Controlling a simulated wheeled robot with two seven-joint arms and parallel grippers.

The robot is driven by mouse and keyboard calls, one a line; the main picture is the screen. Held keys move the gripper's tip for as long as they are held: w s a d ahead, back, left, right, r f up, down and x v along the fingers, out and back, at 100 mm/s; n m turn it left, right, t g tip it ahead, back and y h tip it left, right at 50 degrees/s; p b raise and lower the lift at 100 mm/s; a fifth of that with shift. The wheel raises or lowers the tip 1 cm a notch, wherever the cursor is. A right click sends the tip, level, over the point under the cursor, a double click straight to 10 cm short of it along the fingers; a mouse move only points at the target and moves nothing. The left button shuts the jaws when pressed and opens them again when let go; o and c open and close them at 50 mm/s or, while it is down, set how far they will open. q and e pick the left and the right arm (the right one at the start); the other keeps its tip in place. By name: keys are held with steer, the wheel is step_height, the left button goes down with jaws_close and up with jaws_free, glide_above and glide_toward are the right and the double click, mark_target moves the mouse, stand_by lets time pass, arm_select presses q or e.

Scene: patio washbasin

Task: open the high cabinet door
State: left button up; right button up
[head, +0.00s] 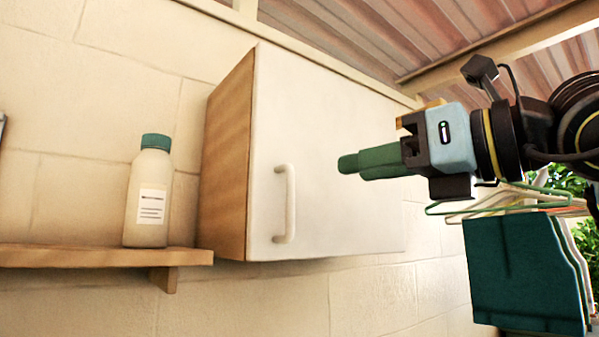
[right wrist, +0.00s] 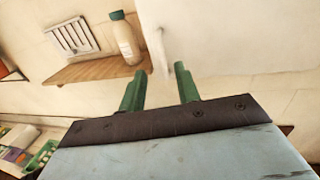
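The high cabinet (head: 228,160) hangs on the wall, with wooden sides and a white door (head: 335,130) that is shut. A white vertical bar handle (head: 288,204) sits near the door's lower left edge. My right gripper (head: 348,164) is in front of the door, to the right of the handle and apart from it. In the right wrist view its two green fingers (right wrist: 158,85) are spread with nothing between them. The handle (right wrist: 161,52) shows beyond and between the fingertips there. My left gripper is in neither view.
A wooden shelf (head: 90,257) left of the cabinet bears a cream bottle (head: 148,200) with a green cap. Green cloths (head: 524,272) hang from hangers at the right, below my right arm. A white vent (right wrist: 71,37) is on the wall.

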mark_target(293, 181)
steer(key=p+x, duration=0.3)
steer(key=x, duration=0.7)
steer(key=shift+w+a, duration=0.35)
steer(key=shift+a, duration=0.1)
jaws_close()
